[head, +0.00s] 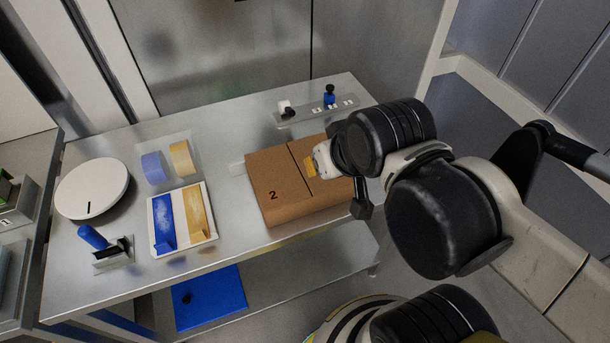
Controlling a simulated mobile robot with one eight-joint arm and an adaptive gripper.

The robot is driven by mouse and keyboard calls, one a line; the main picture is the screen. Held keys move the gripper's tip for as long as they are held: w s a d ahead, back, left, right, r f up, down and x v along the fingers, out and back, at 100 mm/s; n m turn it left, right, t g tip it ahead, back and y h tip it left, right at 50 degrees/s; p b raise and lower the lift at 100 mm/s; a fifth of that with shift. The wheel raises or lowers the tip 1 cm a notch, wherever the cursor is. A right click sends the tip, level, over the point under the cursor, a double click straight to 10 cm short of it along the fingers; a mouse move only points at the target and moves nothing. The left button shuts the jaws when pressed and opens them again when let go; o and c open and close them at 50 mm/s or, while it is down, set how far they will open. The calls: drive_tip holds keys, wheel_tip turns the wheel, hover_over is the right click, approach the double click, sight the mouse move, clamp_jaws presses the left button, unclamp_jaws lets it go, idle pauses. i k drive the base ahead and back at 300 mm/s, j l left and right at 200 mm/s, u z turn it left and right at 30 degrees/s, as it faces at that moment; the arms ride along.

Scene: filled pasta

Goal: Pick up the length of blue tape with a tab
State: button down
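The length of blue tape (165,222) lies on a white board on the left part of the metal table, with a folded tab at its near end. A yellow length (197,212) lies beside it on the right. My gripper (361,198) is over the right side of the cardboard box, well to the right of the blue tape and apart from it. Only a dark part of it shows below my wrist. My arm hides the rest, so its opening and anything in it cannot be seen.
The closed cardboard box (290,206), marked 2, stands between my gripper and the white board (155,248). A white round device (92,188) and a blue-handled tool (93,238) stand at left.

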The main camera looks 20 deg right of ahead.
sight(163, 217)
drive_tip(key=k+j, duration=0.3)
drive_tip(key=j, duration=0.15)
drive_tip(key=k+j, duration=0.3)
drive_tip(key=j, duration=0.15)
drive_tip(key=k+j, duration=0.3)
drive_tip(key=j, duration=0.15)
drive_tip(key=k+j, duration=0.3)
drive_tip(key=j, duration=0.15)
